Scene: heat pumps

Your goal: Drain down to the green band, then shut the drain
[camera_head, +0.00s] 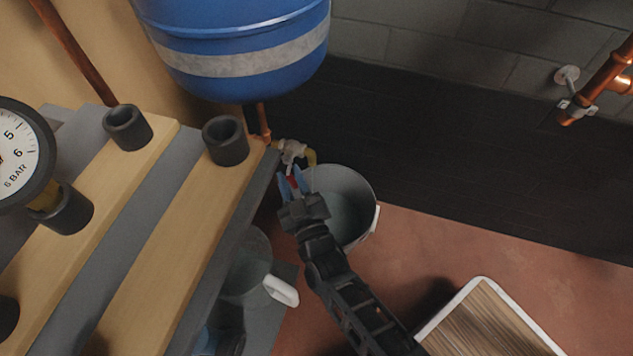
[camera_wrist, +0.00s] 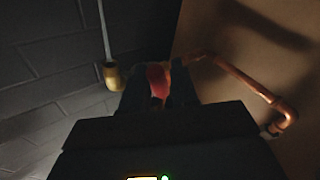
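The drain valve (camera_head: 293,150) is a small metal fitting with a yellowish outlet, below the blue tank (camera_head: 245,50). Its red lever (camera_head: 293,182) sits between the blue fingertips of my gripper (camera_head: 293,184). In the wrist view the red lever (camera_wrist: 158,80) fills the gap between my dark fingers, and my gripper looks shut on it. A grey bucket (camera_head: 365,190) stands under the valve; no stream is visible.
A wooden-topped bench (camera_head: 170,270) with black pipe sockets is close on the left. A clear jug (camera_head: 245,275) with a white handle stands beside it. A white-rimmed wooden board (camera_head: 485,325) lies lower right. Copper pipe (camera_head: 600,80) is on the right wall. Floor right of the bucket is clear.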

